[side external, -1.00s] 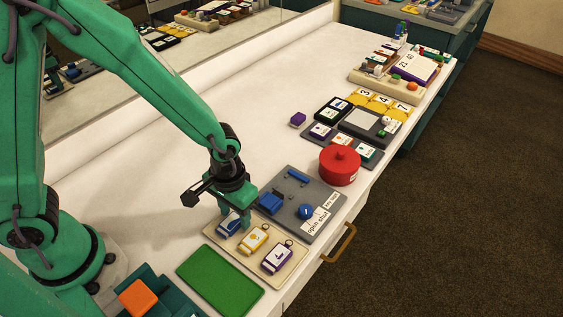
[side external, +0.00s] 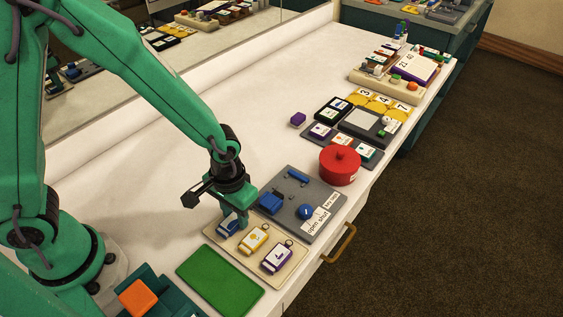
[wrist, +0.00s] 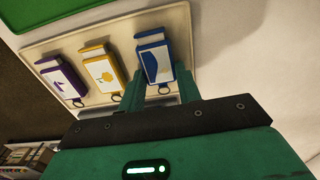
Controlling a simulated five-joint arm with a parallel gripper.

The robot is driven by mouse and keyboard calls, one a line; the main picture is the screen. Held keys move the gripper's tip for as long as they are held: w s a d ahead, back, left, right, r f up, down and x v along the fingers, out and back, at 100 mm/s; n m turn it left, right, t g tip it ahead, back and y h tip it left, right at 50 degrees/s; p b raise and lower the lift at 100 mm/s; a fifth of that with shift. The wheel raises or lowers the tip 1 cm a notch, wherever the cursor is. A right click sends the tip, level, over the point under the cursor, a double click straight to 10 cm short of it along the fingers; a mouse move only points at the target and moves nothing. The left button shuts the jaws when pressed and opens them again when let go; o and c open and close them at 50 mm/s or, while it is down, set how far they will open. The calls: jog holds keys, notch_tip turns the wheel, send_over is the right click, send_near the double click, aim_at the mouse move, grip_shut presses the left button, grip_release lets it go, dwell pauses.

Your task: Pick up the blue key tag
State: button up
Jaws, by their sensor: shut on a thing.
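The blue key tag (side external: 228,228) with a white label is at the left end of the beige tray (side external: 279,285), in the row of tags. In the wrist view the blue key tag (wrist: 155,58) is upper middle, its ring toward my gripper (wrist: 157,82). In the side view my gripper (side external: 237,219) points down over it, shut on it and partly hiding it. I cannot tell whether the tag is clear of the tray. A yellow tag (side external: 254,239) and a purple tag (side external: 277,257) lie beside it.
A grey panel (side external: 289,218) with blue parts lies just behind the tray, with a red pot (side external: 340,165) beyond. A green mat (side external: 218,281) and a teal bin with an orange block (side external: 138,298) are in front. The white tabletop (side external: 220,110) is clear at left.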

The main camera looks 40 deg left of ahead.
aim_at(235, 219)
jog(key=shift+r, duration=0.15)
jog(key=shift+r, duration=0.7)
notch_tip(235, 219, up, 3)
jog(key=shift+s+d+f, duration=0.15)
jog(key=s+d+r, duration=0.6)
jog(key=s, duration=0.3)
jog(key=shift+s+r, duration=0.25)
jog(key=shift+r, duration=0.05)
jog(key=shift+w, duration=0.15)
jog(key=w+a+f, duration=0.1)
jog(key=w, duration=1.2)
jog(key=w+a+f, duration=0.1)
jog(key=w+f, duration=0.1)
jog(key=w, duration=1.1)
jog(key=shift+a, duration=0.4)
jog(key=shift+f, duration=0.15)
